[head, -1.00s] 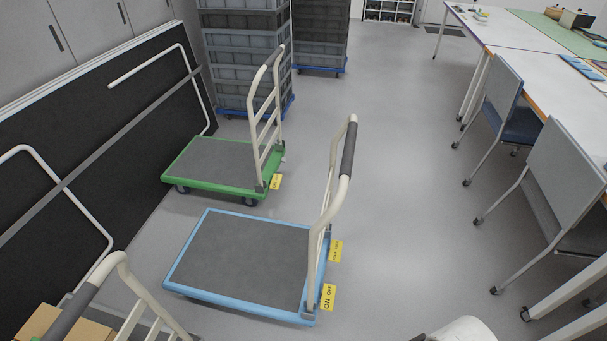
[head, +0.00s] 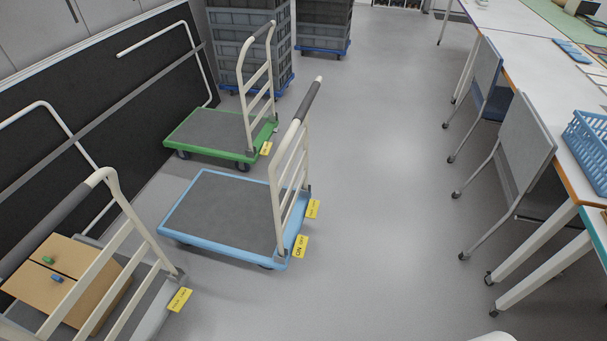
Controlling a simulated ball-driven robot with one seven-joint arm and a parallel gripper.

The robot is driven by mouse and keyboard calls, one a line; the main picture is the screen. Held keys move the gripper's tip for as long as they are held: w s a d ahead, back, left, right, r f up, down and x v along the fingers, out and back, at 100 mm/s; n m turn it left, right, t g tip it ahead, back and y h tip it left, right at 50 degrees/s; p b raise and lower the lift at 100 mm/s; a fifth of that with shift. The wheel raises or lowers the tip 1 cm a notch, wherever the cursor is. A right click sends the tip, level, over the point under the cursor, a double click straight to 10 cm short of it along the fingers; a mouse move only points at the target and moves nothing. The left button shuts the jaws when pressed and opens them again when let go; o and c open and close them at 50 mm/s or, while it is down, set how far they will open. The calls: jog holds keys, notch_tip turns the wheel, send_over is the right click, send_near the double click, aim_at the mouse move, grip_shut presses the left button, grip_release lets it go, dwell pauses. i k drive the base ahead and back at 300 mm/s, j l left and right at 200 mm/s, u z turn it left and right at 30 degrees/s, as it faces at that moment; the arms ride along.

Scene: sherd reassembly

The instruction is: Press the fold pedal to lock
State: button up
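A blue-edged platform cart (head: 228,215) with a grey deck stands in the middle, its cream handle (head: 290,150) raised. At the handle's foot, on its right side, are two yellow pieces: one marked ON OFF (head: 300,246), and one farther back (head: 313,208) whose lettering is too small to read. I cannot tell which is the fold pedal. A green-edged cart (head: 210,130) with a raised handle stands behind, with a yellow piece (head: 266,148) at its foot. A third cart's handle (head: 104,178) is at lower left, with a yellow piece (head: 179,300). My gripper is not in view.
Stacked grey crates (head: 246,50) stand at the back. Chairs (head: 525,145) and tables line the right, with a blue basket (head: 588,150) on one. The floor (head: 390,190) between carts and chairs is clear.

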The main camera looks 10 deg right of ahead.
aim_at(312, 207)
jog(key=i+l+z, duration=0.1)
jog(key=i+l, duration=0.15)
jog(key=i, duration=0.55)
jog(key=i+l+z, duration=0.1)
jog(key=i, duration=0.7)
jog(key=i+l+z, duration=0.15)
jog(key=i, duration=0.65)
